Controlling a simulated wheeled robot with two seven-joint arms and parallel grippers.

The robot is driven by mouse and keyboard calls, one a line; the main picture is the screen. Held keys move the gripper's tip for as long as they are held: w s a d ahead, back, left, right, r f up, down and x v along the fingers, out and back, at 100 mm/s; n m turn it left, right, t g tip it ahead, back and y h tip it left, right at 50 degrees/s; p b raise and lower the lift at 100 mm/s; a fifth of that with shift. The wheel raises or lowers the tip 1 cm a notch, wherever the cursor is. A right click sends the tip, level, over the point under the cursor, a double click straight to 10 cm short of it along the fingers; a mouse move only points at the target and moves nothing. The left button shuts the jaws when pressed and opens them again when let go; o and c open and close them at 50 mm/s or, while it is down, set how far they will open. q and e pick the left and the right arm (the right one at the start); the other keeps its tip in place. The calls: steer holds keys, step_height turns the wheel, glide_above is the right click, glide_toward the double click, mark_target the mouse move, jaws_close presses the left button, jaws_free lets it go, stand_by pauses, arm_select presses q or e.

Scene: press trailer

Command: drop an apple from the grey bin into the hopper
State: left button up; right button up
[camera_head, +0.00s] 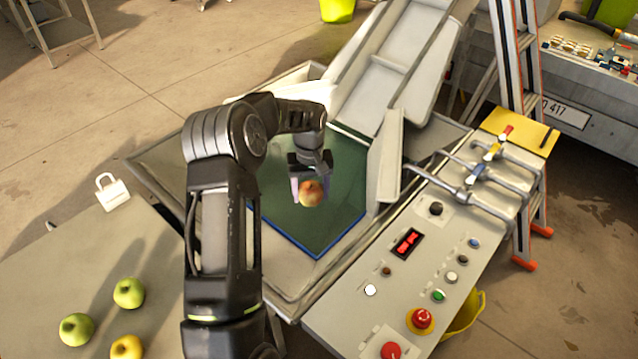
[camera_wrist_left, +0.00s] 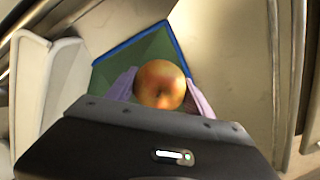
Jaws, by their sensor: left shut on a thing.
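My left gripper (camera_head: 310,186) is shut on a red-and-yellow apple (camera_head: 312,194). It holds the apple above a green panel with a blue edge (camera_head: 318,238), set in a metal-framed press bed. In the left wrist view the apple (camera_wrist_left: 160,85) sits between the two pale purple fingertips, with the green panel (camera_wrist_left: 112,68) behind it. A pale metal chute (camera_head: 385,75) slopes down to the bed from the back; I cannot tell which part is the hopper. The grey bin cannot be made out. My right gripper is not in view.
Green and yellow apples (camera_head: 129,293) lie on a grey table (camera_head: 45,265) at left, with a white lock-shaped object (camera_head: 112,192). A control panel (camera_head: 410,290) with buttons stands at right. An orange-and-grey ladder (camera_head: 518,60) is behind it.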

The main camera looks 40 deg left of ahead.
arm_select(q)
steer(key=shift+w+a+r, duration=0.1)
steer(key=shift+w+r, duration=0.15)
steer(key=shift+w, duration=0.1)
steer(key=shift+s, duration=0.1)
steer(key=shift+f, duration=0.1)
step_height(320, 180, down, 6)
steer(key=b, duration=0.3)
steer(key=o, duration=1.6)
